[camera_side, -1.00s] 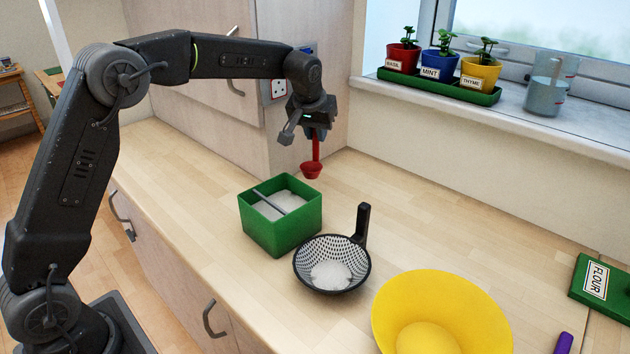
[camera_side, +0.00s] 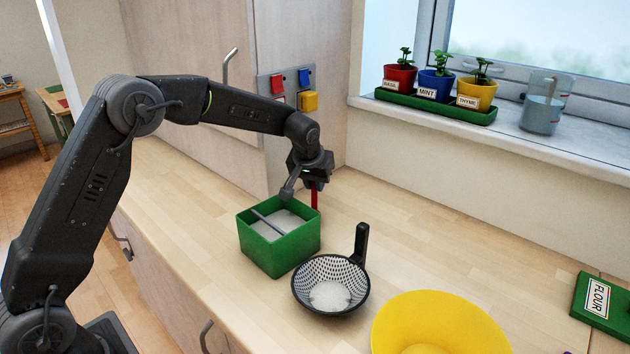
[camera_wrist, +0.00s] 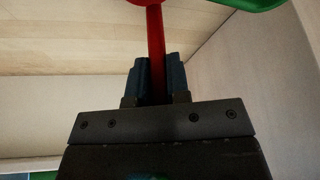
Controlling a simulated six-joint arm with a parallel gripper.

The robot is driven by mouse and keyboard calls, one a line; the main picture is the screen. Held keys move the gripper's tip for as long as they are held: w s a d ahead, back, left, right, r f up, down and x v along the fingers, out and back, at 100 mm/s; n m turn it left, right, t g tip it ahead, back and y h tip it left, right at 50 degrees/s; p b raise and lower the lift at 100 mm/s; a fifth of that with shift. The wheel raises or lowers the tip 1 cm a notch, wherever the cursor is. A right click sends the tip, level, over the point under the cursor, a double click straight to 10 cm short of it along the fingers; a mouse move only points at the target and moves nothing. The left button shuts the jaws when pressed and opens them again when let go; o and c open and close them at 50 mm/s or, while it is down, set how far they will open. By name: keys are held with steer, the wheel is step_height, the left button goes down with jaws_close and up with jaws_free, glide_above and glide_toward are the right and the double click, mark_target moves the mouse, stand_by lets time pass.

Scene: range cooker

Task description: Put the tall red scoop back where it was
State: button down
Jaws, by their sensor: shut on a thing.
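The tall red scoop (camera_side: 315,198) hangs upright, handle up, from my gripper (camera_side: 313,182). In the side view only part of its handle shows, and its bowl is hidden behind the green box (camera_side: 283,255). In the wrist view my gripper (camera_wrist: 157,80) is shut on the red handle (camera_wrist: 155,40), with a finger on each side. The scoop's bowl is only just seen at the top edge there. Whether the bowl touches the counter cannot be told.
The green box holds white grains and a grey bar. Wall plates with red, blue and yellow parts (camera_side: 308,101) are behind.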

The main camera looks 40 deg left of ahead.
steer(key=c, duration=1.1)
jaws_free()
steer(key=v, duration=1.2)
steer(key=shift+r, duration=0.2)
steer(key=s+d+r+m, duration=0.15)
steer(key=s+r, duration=0.25)
steer(key=s, duration=0.6)
steer(key=s+d+f+m+h, duration=0.1)
steer(key=s+f, duration=0.1)
steer(key=s, duration=0.9)
steer(key=s+d+f+m+t, duration=0.1)
steer(key=s+d+f+m, duration=0.1)
steer(key=s, duration=1)
steer(key=shift+f+h, duration=0.25)
steer(key=shift+h, duration=0.15)
